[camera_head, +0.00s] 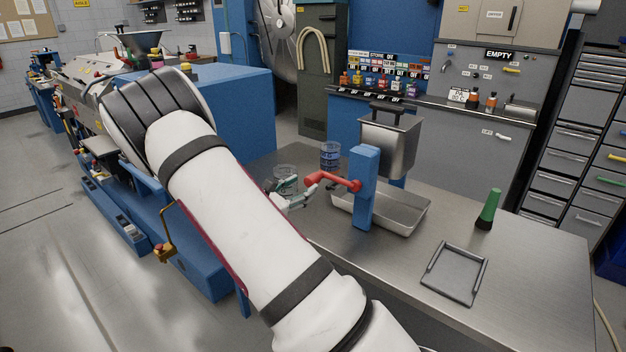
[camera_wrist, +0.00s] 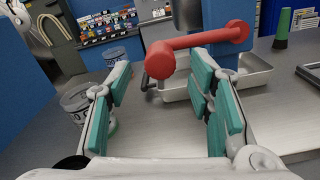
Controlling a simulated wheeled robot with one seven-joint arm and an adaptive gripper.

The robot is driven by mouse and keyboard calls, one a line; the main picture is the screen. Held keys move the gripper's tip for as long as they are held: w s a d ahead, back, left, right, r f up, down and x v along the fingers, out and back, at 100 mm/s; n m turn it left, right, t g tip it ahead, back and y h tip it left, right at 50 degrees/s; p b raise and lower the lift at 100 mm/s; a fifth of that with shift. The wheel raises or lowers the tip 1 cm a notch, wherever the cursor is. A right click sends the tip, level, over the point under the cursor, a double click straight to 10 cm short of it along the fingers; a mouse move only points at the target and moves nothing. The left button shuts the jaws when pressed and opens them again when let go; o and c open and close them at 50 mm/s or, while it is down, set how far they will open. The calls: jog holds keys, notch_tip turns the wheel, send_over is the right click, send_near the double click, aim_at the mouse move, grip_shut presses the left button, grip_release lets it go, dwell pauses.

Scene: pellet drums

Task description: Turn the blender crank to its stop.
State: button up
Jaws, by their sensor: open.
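The blender has a blue post (camera_head: 364,185) with a steel hopper (camera_head: 388,145) behind it and a steel tray (camera_head: 408,215) below. Its red crank (camera_head: 339,181) sticks out to the left of the post and ends in a round red knob. In the wrist view the red crank (camera_wrist: 205,40) runs from the blue post to the knob (camera_wrist: 160,60), which lies ahead of my gripper and between its fingers in the picture. My gripper (camera_wrist: 160,88) has its teal-padded fingers spread wide. It is empty, and I see no contact with the crank.
Clear containers (camera_head: 286,174) (camera_head: 330,155) stand on the steel table left of the post. A green cone-shaped object (camera_head: 488,209) and a grey frame (camera_head: 454,274) lie to the right. A grey cabinet stands behind.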

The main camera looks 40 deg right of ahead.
aim_at(308, 182)
jog(key=shift+w+d, duration=0.2)
jog(key=shift+d, duration=1.15)
jog(key=shift+w+d, duration=0.15)
jog(key=shift+d, duration=1.15)
grip_shut()
